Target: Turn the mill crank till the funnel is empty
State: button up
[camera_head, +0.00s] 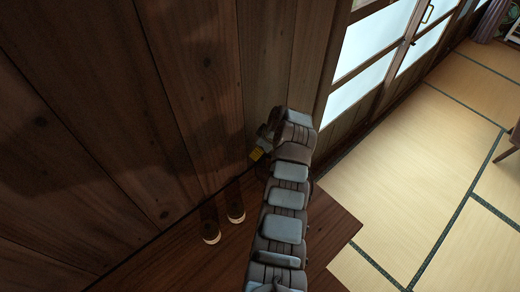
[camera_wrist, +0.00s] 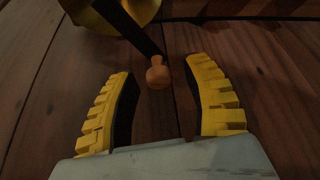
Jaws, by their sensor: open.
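In the wrist view a small orange-brown wooden knob (camera_wrist: 158,74) sits at the end of a dark crank arm (camera_wrist: 130,28). The crank arm runs up and left to a brass-yellow part of the mill (camera_wrist: 146,8), cut off by the top edge. My gripper (camera_wrist: 160,70) has its yellow-padded fingers apart, one on each side of the knob. Gaps show between the knob and both fingers. In the head view my gripper (camera_head: 257,154) is small beside the wooden wall, and my arm hides the mill. The funnel's contents are not visible.
A dark wooden wall (camera_head: 90,110) stands behind a brown wooden surface (camera_head: 175,262). Two dark cylinders with pale ends (camera_head: 209,226) are on that surface, left of my arm. Tatami floor (camera_head: 420,160) lies open to the right, below light-paned doors (camera_head: 375,50).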

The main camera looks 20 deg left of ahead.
jog(key=shift+f, duration=0.1)
grip_shut()
jog(key=shift+w, duration=0.1)
dwell(0.4)
